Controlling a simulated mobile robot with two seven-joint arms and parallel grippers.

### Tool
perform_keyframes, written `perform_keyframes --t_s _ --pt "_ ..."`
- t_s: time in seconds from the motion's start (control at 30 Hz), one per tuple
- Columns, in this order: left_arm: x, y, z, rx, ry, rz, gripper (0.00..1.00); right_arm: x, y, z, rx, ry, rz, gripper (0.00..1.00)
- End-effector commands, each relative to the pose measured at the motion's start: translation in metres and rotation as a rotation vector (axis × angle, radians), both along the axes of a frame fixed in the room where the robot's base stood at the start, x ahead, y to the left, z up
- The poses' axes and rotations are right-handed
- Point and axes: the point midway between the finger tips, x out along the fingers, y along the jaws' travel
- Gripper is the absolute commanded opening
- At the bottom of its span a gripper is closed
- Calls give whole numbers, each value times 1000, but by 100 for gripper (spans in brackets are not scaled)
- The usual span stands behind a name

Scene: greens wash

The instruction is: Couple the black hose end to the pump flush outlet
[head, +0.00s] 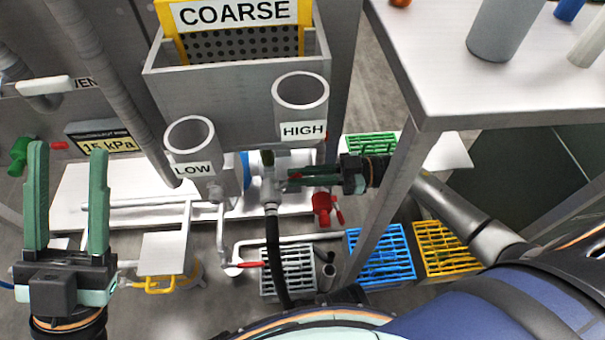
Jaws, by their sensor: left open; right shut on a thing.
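The black hose (274,255) rises from the floor near the bottom centre to a grey metal fitting (269,192) at its upper end. My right gripper (282,181) reaches in from the right and is shut on this hose end, which stands about upright below the HIGH cup. A grey pump body with a blue part (245,170) lies just left of the hose end. The flush outlet is not clearly distinguishable, and I cannot tell whether the fitting touches it. My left gripper (68,152) is open and empty at the left, fingers pointing up the picture.
The LOW cup (190,145) and HIGH cup (301,105) stand before the COARSE bin (230,80). A red valve (322,207) is close below my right gripper. Floor grates (382,256) lie below. A grey table (450,60) and its leg stand at right.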

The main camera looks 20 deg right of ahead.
Motion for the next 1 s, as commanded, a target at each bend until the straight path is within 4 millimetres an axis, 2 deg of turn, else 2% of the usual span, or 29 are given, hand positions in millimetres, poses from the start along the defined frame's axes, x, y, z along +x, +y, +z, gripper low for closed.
perform_keyframes --t_s 0.47,0.8,1.0 --pt "0 0 1 -1 0 0 50 -1 0 0 -1 -1 -1 0" --pt "-1 3 42 -1 -22 13 50 -14 5 4 -38 -139 -146 0" --pt "-2 5 52 7 -39 31 50 -20 9 -1 -63 -232 -236 0"
